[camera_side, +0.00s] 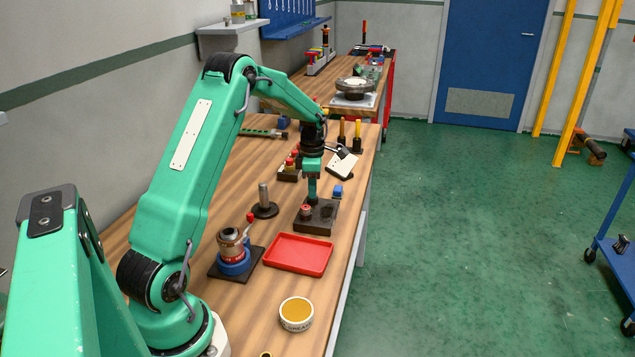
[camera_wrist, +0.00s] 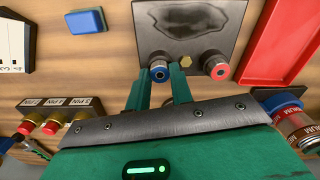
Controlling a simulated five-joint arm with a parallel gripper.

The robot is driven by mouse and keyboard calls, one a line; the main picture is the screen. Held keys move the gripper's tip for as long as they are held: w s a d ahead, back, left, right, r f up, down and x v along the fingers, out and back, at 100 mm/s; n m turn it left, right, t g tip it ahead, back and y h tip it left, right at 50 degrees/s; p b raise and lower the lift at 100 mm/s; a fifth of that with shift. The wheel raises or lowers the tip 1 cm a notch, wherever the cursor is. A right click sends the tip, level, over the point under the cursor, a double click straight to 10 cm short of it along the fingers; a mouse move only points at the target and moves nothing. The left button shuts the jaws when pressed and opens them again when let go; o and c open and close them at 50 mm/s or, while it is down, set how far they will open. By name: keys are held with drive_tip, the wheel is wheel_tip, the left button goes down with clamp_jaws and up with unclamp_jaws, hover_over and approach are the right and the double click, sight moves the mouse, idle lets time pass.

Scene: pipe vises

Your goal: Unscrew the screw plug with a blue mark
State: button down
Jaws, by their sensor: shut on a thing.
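A dark metal block (camera_side: 323,222) lies on the wooden bench below my gripper; it is also at the top of the wrist view (camera_wrist: 190,22). At its near edge in the wrist view are a blue-marked screw plug (camera_wrist: 158,68), a red-marked screw plug (camera_wrist: 216,66) and a small brass hex fitting (camera_wrist: 185,61) between them. My gripper (camera_wrist: 160,78) points down and has its two green fingers on either side of the blue-marked plug, shut on it. In the side view my gripper (camera_side: 312,198) hides that plug; the red-marked plug (camera_side: 306,209) shows beside it.
A red tray (camera_side: 298,254) lies just in front of the block. A blue-based cylinder fixture (camera_side: 233,260), an upright post (camera_side: 264,202) and a red-knobbed block (camera_side: 289,172) stand to the left. A small blue block (camera_side: 338,191) lies behind. A tin (camera_side: 296,314) stands nearer.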

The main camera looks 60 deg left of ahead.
drive_tip(key=n, duration=0.4)
drive_tip(key=shift+n, duration=2.2)
drive_tip(key=c, duration=1.3)
unclamp_jaws()
